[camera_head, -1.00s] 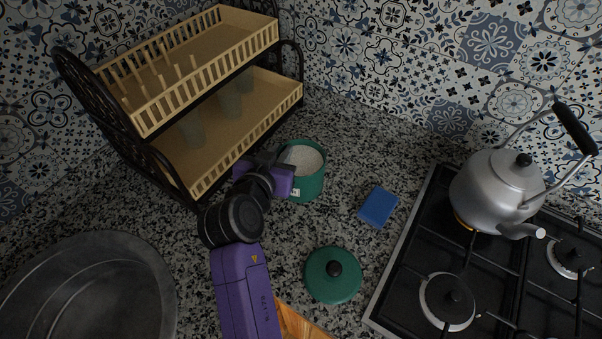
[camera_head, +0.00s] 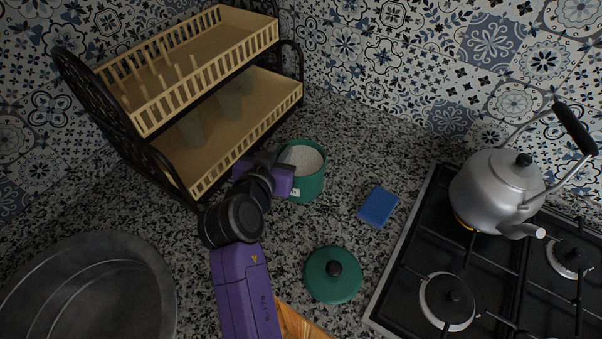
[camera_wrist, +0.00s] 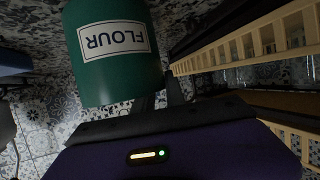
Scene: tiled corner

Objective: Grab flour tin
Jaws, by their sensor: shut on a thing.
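The flour tin (camera_head: 309,187) is a green open-topped canister with white flour showing inside. It stands upright on the speckled counter in the head view. In the wrist view the tin (camera_wrist: 112,75) is close up, its FLOUR label appearing upside down. My gripper (camera_head: 284,178) is at the tin's left side and is shut on it; the fingers are partly hidden by the purple hand and the tin. The green lid (camera_head: 333,275) with a black knob lies apart on the counter, nearer than the tin.
A two-tier dish rack (camera_head: 215,105) with glasses on its lower shelf stands close behind and left of the tin. A blue sponge (camera_head: 378,206) lies to the right. A kettle (camera_head: 492,190) sits on the gas hob (camera_head: 405,290). A metal sink (camera_head: 75,262) is at lower left.

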